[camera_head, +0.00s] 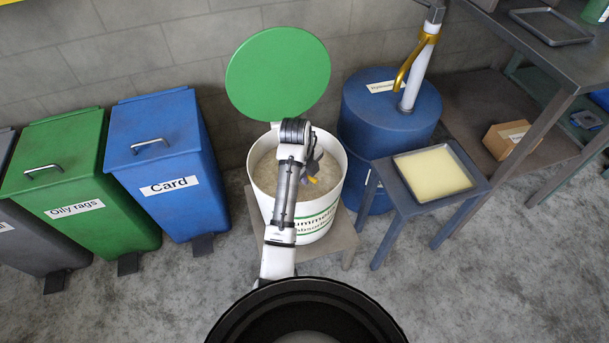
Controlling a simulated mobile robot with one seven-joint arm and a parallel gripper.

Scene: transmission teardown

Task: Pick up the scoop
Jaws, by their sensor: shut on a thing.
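My gripper (312,172) is down in the mouth of the white tub (318,222), over the pale granular contents. It is mostly hidden behind my own arm. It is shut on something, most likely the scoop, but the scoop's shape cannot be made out. Only small grey and orange-yellow bits show to the right of my arm, and I cannot tell which belong to the gripper. The tub's round green lid (278,72) stands open behind it.
The tub stands on a low stand (343,240). A blue card bin (165,165) and a green oily-rags bin (65,180) are to the left. A blue drum (385,115) with a pump and a small table with a yellowish tray (433,174) are close on the right.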

